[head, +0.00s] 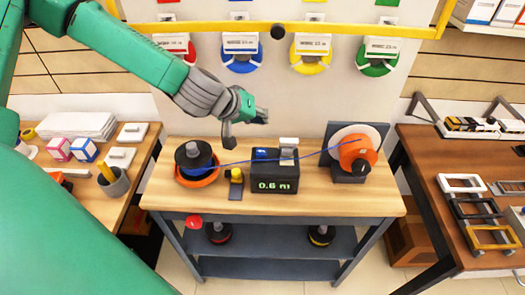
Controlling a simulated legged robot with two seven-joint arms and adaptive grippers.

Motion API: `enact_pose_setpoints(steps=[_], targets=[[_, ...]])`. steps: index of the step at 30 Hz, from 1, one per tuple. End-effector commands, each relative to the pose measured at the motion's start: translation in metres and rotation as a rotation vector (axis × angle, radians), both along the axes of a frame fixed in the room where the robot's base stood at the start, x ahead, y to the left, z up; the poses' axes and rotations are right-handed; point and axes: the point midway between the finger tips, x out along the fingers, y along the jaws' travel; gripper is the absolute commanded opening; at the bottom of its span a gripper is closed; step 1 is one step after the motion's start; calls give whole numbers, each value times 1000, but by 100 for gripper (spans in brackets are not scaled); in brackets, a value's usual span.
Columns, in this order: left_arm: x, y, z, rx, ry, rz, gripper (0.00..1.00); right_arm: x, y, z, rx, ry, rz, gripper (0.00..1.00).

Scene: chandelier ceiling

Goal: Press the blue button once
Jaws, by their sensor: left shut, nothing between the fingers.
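A black meter box (274,172) with a lit "0.6 m" display stands in the middle of the wooden workbench (330,203). A small blue patch (265,153) shows on its top left; I cannot tell whether it is the blue button or another part. A blue cable (233,162) runs from the black spool (193,155) at left across the box to the orange reel (357,153) at right. My left gripper (244,122) is shut and empty, above and behind the box, apart from it. My right gripper is not in view.
A small black block with a yellow top (236,175) stands left of the box. A red knob (193,221) is at the bench's front edge. A yellow rail (330,34) crosses before the back panel. Side tables (462,240) flank the bench. The front bench strip is clear.

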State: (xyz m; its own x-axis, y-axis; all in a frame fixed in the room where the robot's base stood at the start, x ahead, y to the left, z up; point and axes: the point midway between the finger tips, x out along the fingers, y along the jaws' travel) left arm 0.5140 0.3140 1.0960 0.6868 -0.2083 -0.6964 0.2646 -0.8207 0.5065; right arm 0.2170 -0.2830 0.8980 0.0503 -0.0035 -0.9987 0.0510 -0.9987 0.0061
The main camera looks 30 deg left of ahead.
Motion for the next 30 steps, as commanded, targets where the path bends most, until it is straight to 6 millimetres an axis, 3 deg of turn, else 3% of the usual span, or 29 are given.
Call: enact_pose_setpoints(steps=[7, 15, 21, 30], targets=[[-1, 1, -34, 0, 4, 3, 0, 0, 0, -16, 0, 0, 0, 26], [0, -2, -70, 2, 2, 0, 0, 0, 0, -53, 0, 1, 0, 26], [-1, -2, -83, 2, 2, 0, 0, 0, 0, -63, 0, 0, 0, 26], [0, 0, -85, 0, 2, 1, 0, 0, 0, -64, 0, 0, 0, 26]])
